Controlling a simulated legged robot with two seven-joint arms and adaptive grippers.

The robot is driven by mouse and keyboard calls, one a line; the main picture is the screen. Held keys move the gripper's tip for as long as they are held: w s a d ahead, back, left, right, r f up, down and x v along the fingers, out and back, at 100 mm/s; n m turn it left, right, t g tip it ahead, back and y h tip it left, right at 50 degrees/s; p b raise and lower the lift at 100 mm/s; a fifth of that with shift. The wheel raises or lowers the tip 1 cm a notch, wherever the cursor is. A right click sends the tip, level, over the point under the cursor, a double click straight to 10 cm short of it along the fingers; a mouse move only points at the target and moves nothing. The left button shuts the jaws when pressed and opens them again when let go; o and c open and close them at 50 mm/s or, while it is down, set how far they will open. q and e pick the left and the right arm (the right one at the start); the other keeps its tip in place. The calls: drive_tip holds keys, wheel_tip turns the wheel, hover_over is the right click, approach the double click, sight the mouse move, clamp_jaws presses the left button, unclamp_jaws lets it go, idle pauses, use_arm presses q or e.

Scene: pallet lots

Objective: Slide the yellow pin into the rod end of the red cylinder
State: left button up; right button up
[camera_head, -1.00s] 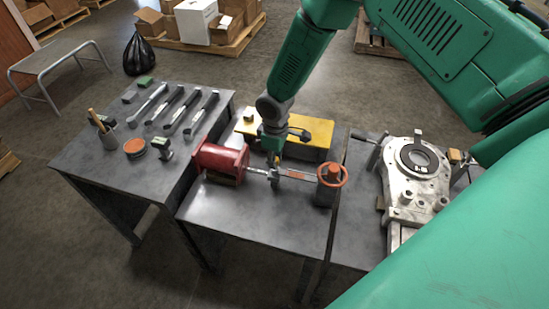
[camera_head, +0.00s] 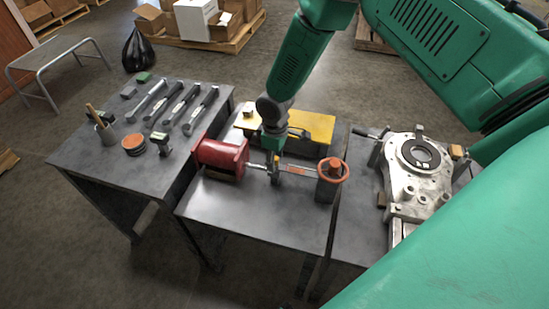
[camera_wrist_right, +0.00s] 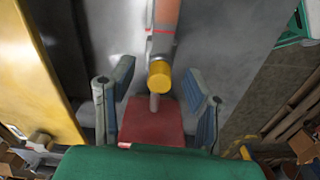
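The red cylinder (camera_head: 222,157) lies on the middle table, its thin rod pointing right towards an orange link (camera_head: 298,170). My right gripper (camera_head: 274,176) is over the rod's end, pointing down. In the right wrist view the yellow pin (camera_wrist_right: 159,75) shows as a round yellow head between the two fingers of the right gripper (camera_wrist_right: 157,98), with gaps on both sides. It covers the place where the grey rod meets the orange link, so I cannot tell whether it sits in the rod end. The red cylinder (camera_wrist_right: 150,122) is below it. My left gripper is out of view.
A yellow plate (camera_head: 315,126) lies behind the gripper. An orange handwheel (camera_head: 332,170) stands right of the link. A metal housing (camera_head: 415,170) is on the right table. Tools (camera_head: 180,103) and a brush cup (camera_head: 105,132) are on the left table. The middle table's front is clear.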

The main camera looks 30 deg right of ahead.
drive_tip(key=shift+r, duration=0.3)
wheel_tip(320, 180, up, 11)
drive_tip(key=shift+r, duration=0.15)
idle(0.4)
drive_tip(key=s+a+f+m, duration=0.1)
drive_tip(key=s+a+f, duration=0.1)
drive_tip(key=s+f, duration=0.3)
drive_tip(key=s+a+f+m+b, duration=0.1)
drive_tip(key=s+f, duration=0.4)
drive_tip(key=s, duration=0.5)
drive_tip(key=s+a+f+m+y+b, duration=0.1)
drive_tip(key=s+a+f+m, duration=0.1)
drive_tip(key=s+f, duration=0.3)
drive_tip(key=shift+s+a+m, duration=0.15)
drive_tip(key=shift+s+a, duration=0.05)
drive_tip(key=shift+s, duration=0.6)
drive_tip(key=shift+s+a+m, duration=0.15)
drive_tip(key=shift+s+a, duration=0.05)
drive_tip(key=shift+s, duration=0.55)
drive_tip(key=s+d+m+h, duration=0.1)
drive_tip(key=s+d, duration=0.1)
drive_tip(key=s, duration=0.5)
drive_tip(key=shift+d+m+t, duration=0.2)
drive_tip(key=shift+m+t, duration=0.1)
